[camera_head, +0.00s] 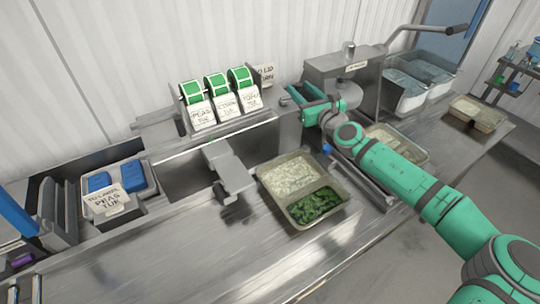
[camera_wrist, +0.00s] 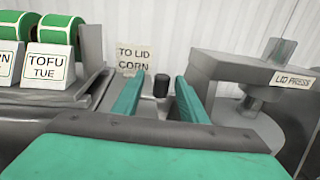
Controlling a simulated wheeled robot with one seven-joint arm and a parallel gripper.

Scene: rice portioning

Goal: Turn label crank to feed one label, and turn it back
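Three label rolls with green-and-white labels stand in a row in the head view, behind cards reading PEAS TUE (camera_head: 201,114), CORN TUE (camera_head: 227,105) and TOFU TUE (camera_head: 249,99). The tofu roll (camera_wrist: 61,32) also shows at the left of the wrist view. A black upright knob (camera_wrist: 161,84), which looks like the crank's handle, stands between the two green fingers of my gripper (camera_wrist: 158,92). The fingers are apart, with a visible gap on each side of the knob. In the head view my gripper (camera_head: 302,97) is right of the label stand; the knob cannot be made out there.
A TO LID CORN sign (camera_wrist: 134,58) stands just behind my fingers. The lid press (camera_wrist: 260,70) rises close on the right. A tray of rice and greens (camera_head: 337,205) sits on the counter, beside a grey bracket (camera_head: 228,168).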

